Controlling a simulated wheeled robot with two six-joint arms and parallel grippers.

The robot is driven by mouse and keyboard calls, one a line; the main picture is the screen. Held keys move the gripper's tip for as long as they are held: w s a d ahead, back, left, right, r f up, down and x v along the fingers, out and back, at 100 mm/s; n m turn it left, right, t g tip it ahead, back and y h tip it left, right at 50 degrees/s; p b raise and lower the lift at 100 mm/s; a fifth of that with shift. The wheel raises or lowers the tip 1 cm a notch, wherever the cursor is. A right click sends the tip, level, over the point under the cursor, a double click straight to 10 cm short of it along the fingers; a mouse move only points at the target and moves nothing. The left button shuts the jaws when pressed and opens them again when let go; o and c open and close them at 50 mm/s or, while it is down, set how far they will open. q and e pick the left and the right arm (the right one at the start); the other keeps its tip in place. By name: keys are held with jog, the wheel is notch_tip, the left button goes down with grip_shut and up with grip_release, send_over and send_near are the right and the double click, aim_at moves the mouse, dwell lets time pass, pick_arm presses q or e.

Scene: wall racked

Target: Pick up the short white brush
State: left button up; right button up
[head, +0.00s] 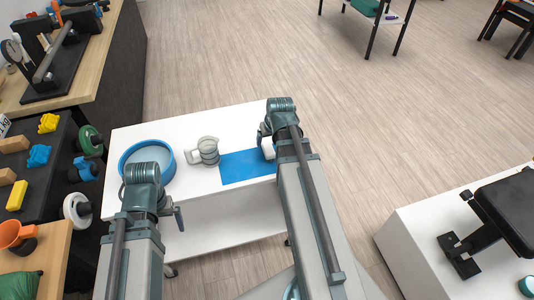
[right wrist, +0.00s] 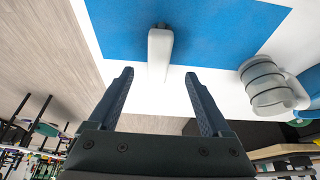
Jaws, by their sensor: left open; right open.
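The short white brush (right wrist: 160,52) appears in the right wrist view as a white block over the blue mat (right wrist: 215,30), with a small dark piece at its far end. In the head view the brush (head: 268,147) is partly hidden beside my right gripper (head: 266,134). In the right wrist view my right gripper (right wrist: 159,74) is open. The brush's near end lies between the two fingertips in the picture, with a gap on both sides. My left gripper (head: 176,216) is open and empty near the front edge of the white table (head: 222,209).
A grey banded mug (head: 208,151) stands left of the blue mat (head: 240,168). A round blue bowl (head: 138,151) stands further left. A dark rack (head: 50,180) with coloured items borders the table's left side. Bare floor lies beyond the table.

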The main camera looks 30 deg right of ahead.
aim_at(267, 146)
jog(key=b+x, duration=0.2)
jog(key=x, duration=0.2)
jog(key=shift+w+f+b, duration=0.1)
jog(key=shift+f+b, duration=0.05)
jog(key=shift+b, duration=0.25)
jog(key=b+x, duration=0.4)
jog(key=x, duration=0.1)
jog(key=shift+w+d+b, duration=0.15)
jog(key=shift+w+b, duration=0.15)
grip_shut()
dwell(0.3)
